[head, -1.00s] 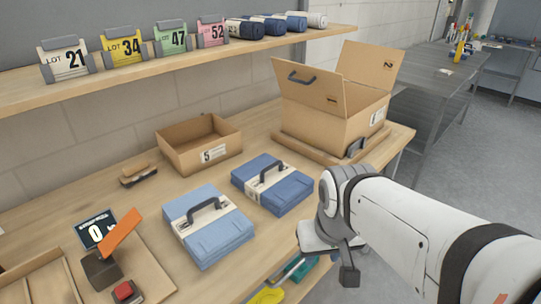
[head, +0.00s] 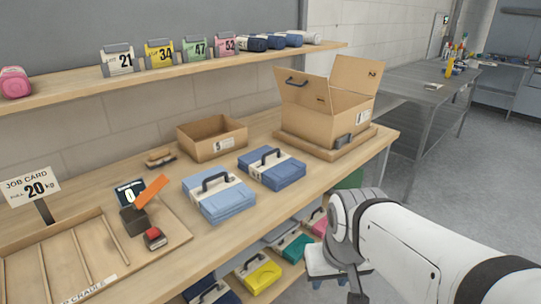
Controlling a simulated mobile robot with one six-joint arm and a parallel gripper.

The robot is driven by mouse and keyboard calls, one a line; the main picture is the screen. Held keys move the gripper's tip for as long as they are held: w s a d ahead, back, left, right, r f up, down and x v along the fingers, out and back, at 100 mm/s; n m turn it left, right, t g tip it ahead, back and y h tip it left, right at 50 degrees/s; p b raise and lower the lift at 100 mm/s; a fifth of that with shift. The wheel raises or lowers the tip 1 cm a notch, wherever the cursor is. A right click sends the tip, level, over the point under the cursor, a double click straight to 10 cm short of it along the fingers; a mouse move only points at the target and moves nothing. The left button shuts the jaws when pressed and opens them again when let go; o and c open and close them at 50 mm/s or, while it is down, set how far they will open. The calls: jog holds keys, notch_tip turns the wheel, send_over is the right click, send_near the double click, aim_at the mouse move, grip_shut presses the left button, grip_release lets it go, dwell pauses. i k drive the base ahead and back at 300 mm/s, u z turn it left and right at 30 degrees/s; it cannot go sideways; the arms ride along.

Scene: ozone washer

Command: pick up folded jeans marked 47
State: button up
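Two folded pairs of jeans with grey handles lie on the bench: a light blue pair (head: 222,200) and a darker blue pair (head: 275,170) to its right. Their paper bands are too small to read, so I cannot tell which is marked 47. More folded bundles lie on the shelf below, including yellow (head: 262,277), teal (head: 297,249) and pink (head: 318,222) ones. A green card (head: 196,50) on the upper shelf reads 47. My gripper (head: 336,280) is at the lower right, off the bench's front edge and apart from the jeans. Its fingers are partly hidden or cut off.
An open carton (head: 325,118) stands at the bench's right end, with a smaller box (head: 212,138) behind the jeans. A scale with an orange lever (head: 152,191) and a slatted cradle (head: 62,262) occupy the left. The floor (head: 440,190) at right is clear.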

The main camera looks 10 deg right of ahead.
aim_at(276, 170)
jog(key=u, duration=0.15)
jog(key=i, duration=0.9)
jog(key=z, duration=0.05)
